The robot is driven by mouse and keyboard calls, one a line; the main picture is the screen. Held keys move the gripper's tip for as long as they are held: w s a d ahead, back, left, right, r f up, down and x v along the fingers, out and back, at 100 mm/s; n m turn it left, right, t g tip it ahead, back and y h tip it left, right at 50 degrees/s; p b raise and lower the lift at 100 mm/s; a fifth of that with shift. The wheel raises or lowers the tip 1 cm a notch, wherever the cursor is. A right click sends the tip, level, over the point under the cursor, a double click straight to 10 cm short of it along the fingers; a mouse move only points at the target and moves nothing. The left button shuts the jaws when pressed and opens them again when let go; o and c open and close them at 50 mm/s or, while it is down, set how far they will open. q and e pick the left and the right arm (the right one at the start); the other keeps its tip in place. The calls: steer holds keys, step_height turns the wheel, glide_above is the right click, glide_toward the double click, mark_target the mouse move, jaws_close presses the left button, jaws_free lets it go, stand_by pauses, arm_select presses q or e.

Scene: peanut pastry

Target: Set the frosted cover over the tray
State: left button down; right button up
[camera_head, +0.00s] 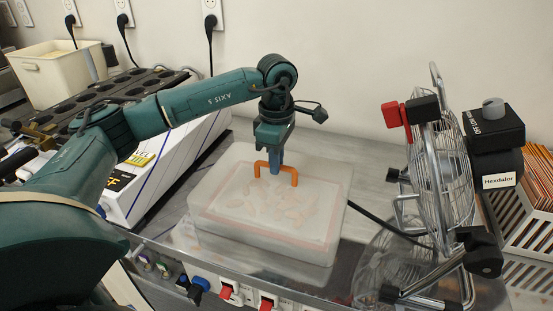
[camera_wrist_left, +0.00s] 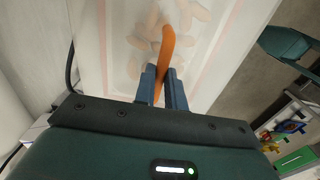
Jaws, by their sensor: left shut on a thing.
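The frosted cover (camera_head: 232,212) is a translucent white box-shaped lid with an orange handle (camera_head: 293,176) on top. It sits over the tray on the metal counter. Pale pastry pieces show blurred through it, with a reddish border line around them; the tray itself is seen only through the cover. My left gripper (camera_head: 275,170) points down over the cover's middle and is shut on the orange handle. In the left wrist view the orange handle (camera_wrist_left: 168,55) runs between the two blue fingers (camera_wrist_left: 163,88). My right gripper is not in view.
A metal fan (camera_head: 440,175) stands right of the cover, its black cable running toward the cover. A slatted rack (camera_head: 530,225) is at the far right. A black moulded pan (camera_head: 85,105) and cream bin (camera_head: 60,75) are at the left. Knobs and switches line the counter's front.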

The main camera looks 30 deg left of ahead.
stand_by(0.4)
arm_select(q)
steer(key=c, duration=1.4)
jaws_free()
steer(key=shift+f, duration=0.1)
steer(key=shift+o, duration=0.5)
steer(key=o, duration=0.5)
steer(key=shift+r+p, duration=2.45)
steer(key=shift+r, duration=1.1)
